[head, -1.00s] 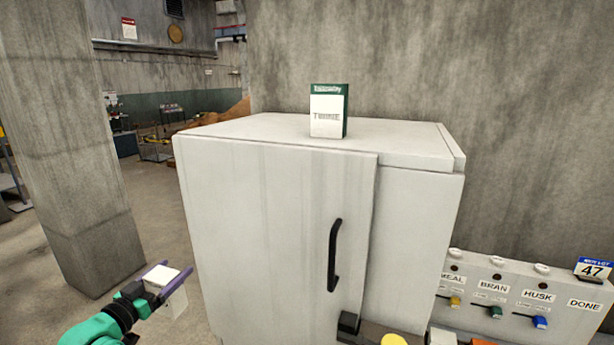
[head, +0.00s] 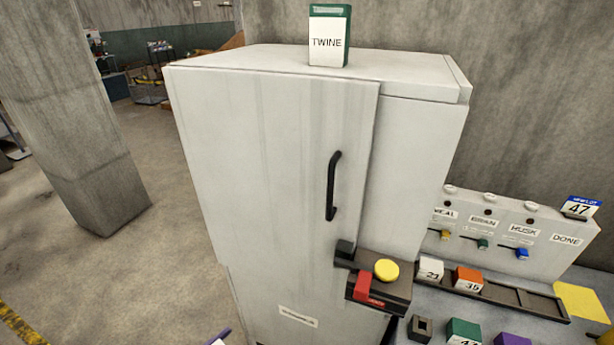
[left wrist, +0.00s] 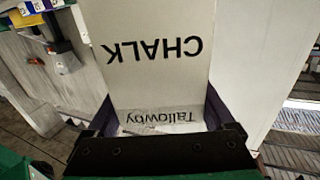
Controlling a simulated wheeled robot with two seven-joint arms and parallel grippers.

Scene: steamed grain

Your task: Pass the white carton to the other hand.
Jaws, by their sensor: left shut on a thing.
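The white carton (left wrist: 155,75), printed CHALK and Tallowby, fills the middle of the left wrist view, its lettering upside down there. My left gripper (left wrist: 157,108) is shut on it, with a dark finger on each side. My right gripper is in neither view.
A tall pale cabinet (head: 265,170) with a black handle stands ahead, a TWINE box (head: 328,42) on top. A concrete pillar (head: 70,130) stands left.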

